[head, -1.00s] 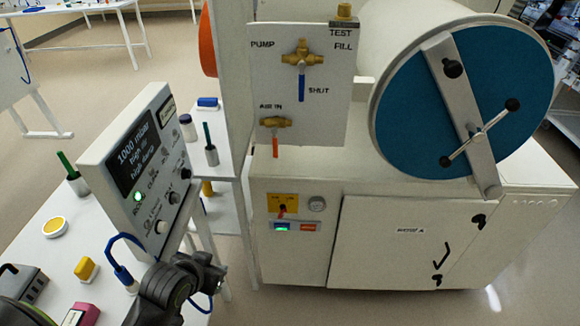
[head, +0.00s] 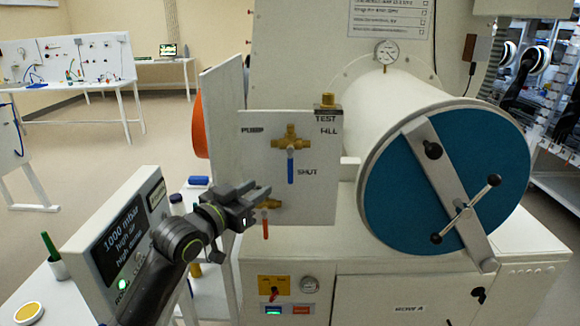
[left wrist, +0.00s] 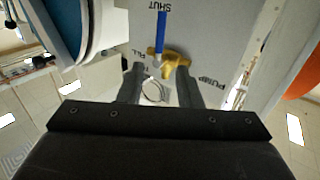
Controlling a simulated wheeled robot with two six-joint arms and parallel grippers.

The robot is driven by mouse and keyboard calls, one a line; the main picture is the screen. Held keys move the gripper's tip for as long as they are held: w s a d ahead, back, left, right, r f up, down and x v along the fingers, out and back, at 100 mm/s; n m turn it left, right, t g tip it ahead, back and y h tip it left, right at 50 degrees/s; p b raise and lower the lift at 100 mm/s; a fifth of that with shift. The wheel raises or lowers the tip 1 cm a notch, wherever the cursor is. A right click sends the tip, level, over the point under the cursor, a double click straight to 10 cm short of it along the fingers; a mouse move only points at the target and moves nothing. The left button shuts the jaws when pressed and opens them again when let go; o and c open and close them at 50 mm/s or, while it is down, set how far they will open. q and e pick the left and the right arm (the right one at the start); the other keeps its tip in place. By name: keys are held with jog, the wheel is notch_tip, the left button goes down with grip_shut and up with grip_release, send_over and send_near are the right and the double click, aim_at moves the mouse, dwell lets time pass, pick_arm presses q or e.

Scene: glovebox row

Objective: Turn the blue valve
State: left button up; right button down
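The blue valve has a brass body (head: 291,142) on the white panel, between the PUMP and FILL labels. Its blue lever (head: 291,170) hangs straight down beside the SHUT label. In the left wrist view the picture is upside down: the blue lever (left wrist: 161,33) points up from the brass body (left wrist: 175,62). My left gripper (head: 262,207) is in front of the panel, below and left of the lever, apart from it. Its two fingers (left wrist: 160,86) stand apart with nothing between them. My right gripper is not in view.
An orange-red lever (head: 265,228) on a second brass valve hangs just below the left gripper, partly hidden by it. The round blue door (head: 400,195) with a metal crossbar is to the right. A display box (head: 125,240) reading 1000 mbar stands at the lower left.

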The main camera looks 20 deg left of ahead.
aim_at(289, 169)
pick_arm(q)
jog(key=p+x, duration=0.2)
jog(key=x, duration=1.2)
jog(key=shift+f+p, duration=0.1)
jog(key=shift+p, duration=0.2)
jog(key=shift+c, duration=0.4)
grip_shut()
